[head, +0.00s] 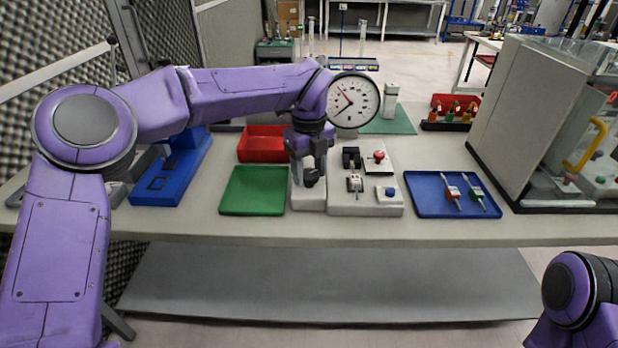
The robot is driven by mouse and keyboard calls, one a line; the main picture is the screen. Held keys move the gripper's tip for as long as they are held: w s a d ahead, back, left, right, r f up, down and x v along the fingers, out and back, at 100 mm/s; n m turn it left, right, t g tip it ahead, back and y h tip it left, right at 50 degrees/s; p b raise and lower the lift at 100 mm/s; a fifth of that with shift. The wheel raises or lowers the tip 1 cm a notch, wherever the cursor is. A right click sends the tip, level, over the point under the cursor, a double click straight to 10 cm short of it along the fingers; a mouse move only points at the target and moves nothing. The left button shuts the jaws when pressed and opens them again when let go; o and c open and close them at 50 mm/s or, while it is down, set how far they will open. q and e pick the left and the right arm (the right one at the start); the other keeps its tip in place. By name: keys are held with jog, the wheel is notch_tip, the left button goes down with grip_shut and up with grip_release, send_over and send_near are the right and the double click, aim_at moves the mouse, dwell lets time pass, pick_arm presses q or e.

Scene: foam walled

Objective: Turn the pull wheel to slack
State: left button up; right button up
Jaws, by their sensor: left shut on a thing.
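My left gripper (309,178) points down over a small white box (309,200) near the front of the table. Its fingers are shut on a small dark knob on top of the box, which I take to be the pull wheel. The fingers hide most of the wheel, so I cannot tell its turn angle. A round white dial (353,100) with a red and a dark needle stands just behind and right of the gripper. My right gripper is out of view; only part of that arm shows at the lower right.
Right of the box is a white panel (365,204) with a red knob, a blue button and switches. A green tray (252,190) lies left, a red bin (262,144) behind it. A blue tray (425,195) with two tools and a clear-fronted cabinet (530,115) stand right.

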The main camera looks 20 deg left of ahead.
aim_at(309, 173)
pick_arm(q)
jog(key=n+b, duration=0.5)
jog(key=n, duration=0.1)
jog(key=shift+f+b, duration=0.15)
jog(key=shift+b, duration=0.25)
jog(key=n+b, duration=0.3)
jog(key=n, duration=0.1)
jog(key=shift+r+n+b, duration=0.25)
jog(key=shift+n+b, duration=0.3)
jog(key=shift+n, duration=0.05)
jog(key=o, duration=1)
jog(key=shift+o, duration=0.2)
notch_tip(309, 173, up, 10)
jog(key=p, duration=0.4)
jog(key=shift+r, duration=0.25)
